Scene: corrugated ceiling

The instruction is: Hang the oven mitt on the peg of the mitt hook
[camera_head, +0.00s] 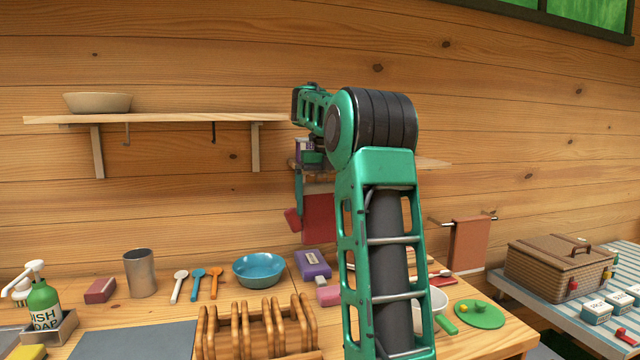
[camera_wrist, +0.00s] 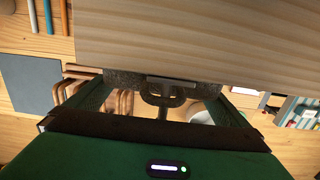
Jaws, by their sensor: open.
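The red oven mitt (camera_head: 319,218) hangs below the small right-hand shelf, thumb side to the left, partly hidden behind my arm. My gripper (camera_wrist: 162,90) is open, its two fingers spread apart below the shelf edge in the wrist view. A dark loop-like piece (camera_wrist: 163,97) shows between the fingers; I cannot tell whether it is the mitt's loop or part of the hook. In the head view my gripper (camera_head: 299,190) is mostly hidden, just above the mitt. The mitt hook's peg cannot be made out, nor what bears the mitt.
The small shelf (camera_wrist: 200,38) fills the upper wrist view, close to my gripper. Below stand a wooden rack (camera_head: 255,330), a blue bowl (camera_head: 259,270) and a purple box (camera_head: 313,264). A brown towel (camera_head: 468,245) hangs on a rail to the right. The upper middle wall is bare.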

